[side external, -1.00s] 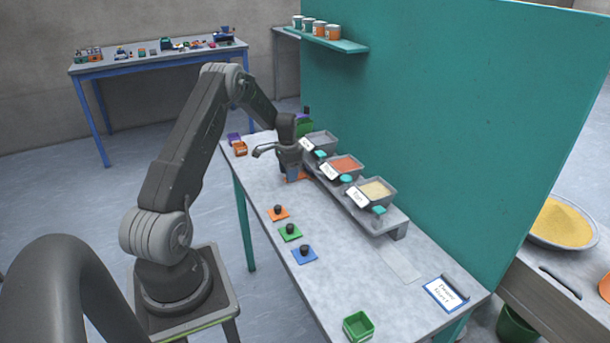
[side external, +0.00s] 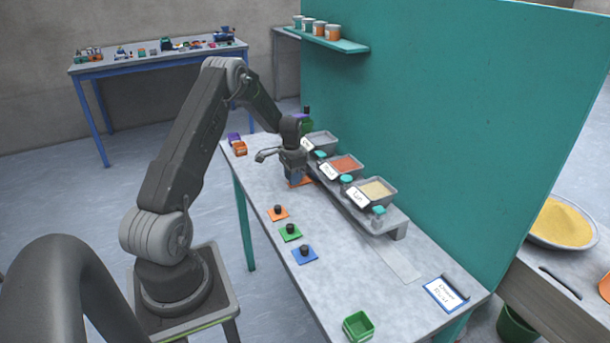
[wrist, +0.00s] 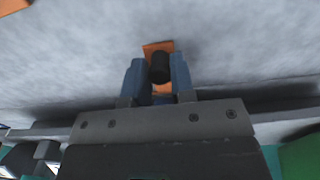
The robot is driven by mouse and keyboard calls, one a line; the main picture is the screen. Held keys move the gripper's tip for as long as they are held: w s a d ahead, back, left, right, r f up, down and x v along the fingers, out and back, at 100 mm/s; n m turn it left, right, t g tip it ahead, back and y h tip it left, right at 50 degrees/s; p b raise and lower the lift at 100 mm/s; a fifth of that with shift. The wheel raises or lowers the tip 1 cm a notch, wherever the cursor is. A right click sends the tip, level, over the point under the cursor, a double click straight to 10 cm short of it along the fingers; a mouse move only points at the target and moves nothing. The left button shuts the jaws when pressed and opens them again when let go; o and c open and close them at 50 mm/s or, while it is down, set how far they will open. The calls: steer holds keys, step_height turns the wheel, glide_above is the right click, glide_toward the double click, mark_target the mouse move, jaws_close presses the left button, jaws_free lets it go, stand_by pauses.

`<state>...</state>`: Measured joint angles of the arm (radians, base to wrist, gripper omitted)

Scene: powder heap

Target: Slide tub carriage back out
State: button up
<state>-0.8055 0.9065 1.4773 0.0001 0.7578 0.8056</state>
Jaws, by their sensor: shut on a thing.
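My gripper (side external: 296,178) is low over the far part of the bench, in front of the tub rack. In the wrist view its blue fingers (wrist: 157,78) are shut on a black knob (wrist: 159,67). The knob stands on an orange plate (wrist: 153,47); the plate's edge also shows under the fingers in the side view (side external: 304,182). Three grey tubs stand in a row on the rack: one with grey powder (side external: 322,141), one with orange-red powder (side external: 345,164) and one with pale yellow powder (side external: 377,189). Which part is the tub carriage I cannot tell.
Three knobbed plates, orange (side external: 277,213), green (side external: 290,232) and blue (side external: 305,253), lie nearer on the bench. A green box (side external: 357,325) and a label stand (side external: 446,293) are at the near end. A teal wall (side external: 450,120) rises behind the rack. The bench's left middle is clear.

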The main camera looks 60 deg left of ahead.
steer(key=shift+d, duration=21.6)
steer(key=o, duration=0.8)
steer(key=shift+c, duration=0.2)
step_height(320, 180, up, 8)
steer(key=shift+f, duration=0.2)
